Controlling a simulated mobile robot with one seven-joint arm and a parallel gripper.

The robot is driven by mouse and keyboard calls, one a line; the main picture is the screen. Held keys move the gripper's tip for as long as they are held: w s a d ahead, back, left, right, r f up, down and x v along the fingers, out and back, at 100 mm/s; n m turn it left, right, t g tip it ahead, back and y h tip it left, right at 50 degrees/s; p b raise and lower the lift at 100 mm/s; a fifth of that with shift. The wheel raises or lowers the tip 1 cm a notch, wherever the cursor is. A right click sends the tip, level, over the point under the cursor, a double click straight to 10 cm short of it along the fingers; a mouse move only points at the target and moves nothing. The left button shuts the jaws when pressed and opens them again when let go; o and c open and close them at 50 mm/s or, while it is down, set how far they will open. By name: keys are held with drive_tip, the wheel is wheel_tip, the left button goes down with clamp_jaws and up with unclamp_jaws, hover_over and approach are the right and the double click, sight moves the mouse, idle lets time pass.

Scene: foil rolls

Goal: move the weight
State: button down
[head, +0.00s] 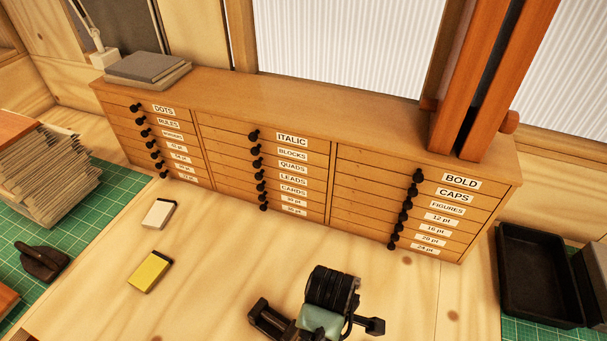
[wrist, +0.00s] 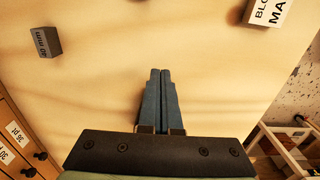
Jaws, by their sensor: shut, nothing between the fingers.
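A dark, squat piece with a raised grip (head: 40,262), which looks like the weight, rests on the green mat at the far left in the head view. I do not see it clearly in the wrist view. My gripper (wrist: 160,74) is shut and empty, with its two blue-grey fingers together over the pale wooden bench top. In the head view only my wrist and gripper body show at bottom centre; the fingertips are hidden. The dark piece is well to the left of my gripper there.
A yellow block (head: 150,271) and a white block (head: 159,214) lie on the bench. Stacked paper (head: 50,180) stands at left. A labelled drawer cabinet (head: 270,110) with protruding knobs runs along the back. A black tray (head: 541,280) sits at right. The central bench is mostly clear.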

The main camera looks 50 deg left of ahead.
sight(222, 307)
wheel_tip(222, 307, down, 4)
drive_tip(key=shift+r, duration=0.2)
drive_tip(key=a, duration=0.1)
drive_tip(key=s+a+p, duration=0.1)
drive_tip(key=p, duration=0.1)
drive_tip(key=shift+s+a, duration=0.25)
drive_tip(key=shift+a, duration=0.15)
drive_tip(key=shift+s+a+f, duration=0.1)
drive_tip(key=shift+s+a, duration=0.1)
drive_tip(key=shift+a, duration=0.15)
drive_tip(key=s+a, duration=0.3)
drive_tip(key=a, duration=0.2)
drive_tip(key=s+a+b, duration=0.1)
drive_tip(key=s+a, duration=0.3)
drive_tip(key=a, duration=0.2)
drive_tip(key=s+a, duration=0.3)
drive_tip(key=a, duration=0.3)
drive_tip(key=shift+s+a+b, duration=0.2)
drive_tip(key=shift+s+b, duration=0.15)
drive_tip(key=shift+b, duration=0.05)
